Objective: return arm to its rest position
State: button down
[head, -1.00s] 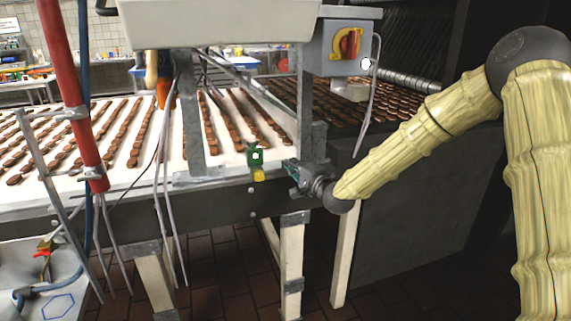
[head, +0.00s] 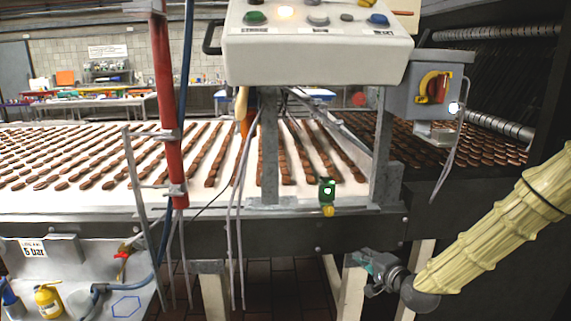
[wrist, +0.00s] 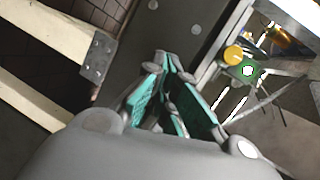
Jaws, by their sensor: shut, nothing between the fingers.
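My gripper (head: 368,272) is at the lower right of the head view, at the end of my arm in its pale yellow sleeve. It is in front of the conveyor's dark side rail and below the belt. In the wrist view my gripper (wrist: 169,62) shows its teal-lined fingers together at the tips, with nothing held between them. The dark rail and pale legs of the conveyor frame lie beyond the fingers.
The conveyor belt (head: 100,201) carries rows of brown biscuits. A control box (head: 318,48) with buttons and a grey switch box (head: 436,88) hang above it. A red pipe (head: 165,100) stands at left. A yellow bottle (head: 48,301) sits at lower left. A pale leg (head: 352,290) stands beside the gripper.

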jog(key=s+a+f+n+g+h+p, duration=0.3)
jog(key=s+f+n+g, duration=0.35)
jog(key=s+f, duration=1.5)
jog(key=s+f+n+g+p, duration=0.1)
jog(key=s+f+g, duration=0.3)
jog(key=s, duration=0.9)
jog(key=s+f+n+g+h+p, duration=0.1)
jog(key=s+f+n+g, duration=0.2)
jog(key=s, duration=1.1)
jog(key=shift+d+f+n+g+h, duration=0.3)
jog(key=shift+f+n+g, duration=0.1)
jog(key=shift+n, duration=0.35)
